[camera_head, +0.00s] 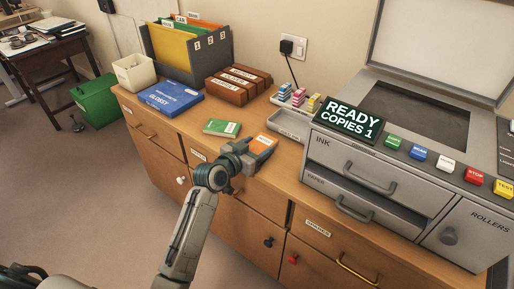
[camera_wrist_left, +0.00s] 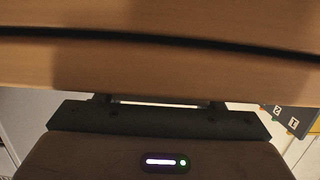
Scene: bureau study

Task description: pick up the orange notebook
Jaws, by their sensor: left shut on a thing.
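The orange notebook (camera_head: 265,142) shows in the head view near the front edge of the wooden cabinet top. It has a pale label, and its near part is hidden by my gripper. My left gripper (camera_head: 248,152) reaches in from the front and is shut on the notebook's near side. I cannot tell whether the notebook still touches the top. The left wrist view shows mostly wood and the dark gripper body; the notebook is not clear there. My right gripper is not in view.
A green notebook (camera_head: 222,127) lies just left. Behind are a blue box (camera_head: 171,97), brown boxes (camera_head: 238,84) and a file holder (camera_head: 190,50). A grey copier (camera_head: 400,165) stands at right, with a small tray (camera_head: 287,124) beside it. Drawers with knobs line the cabinet front (camera_head: 235,220).

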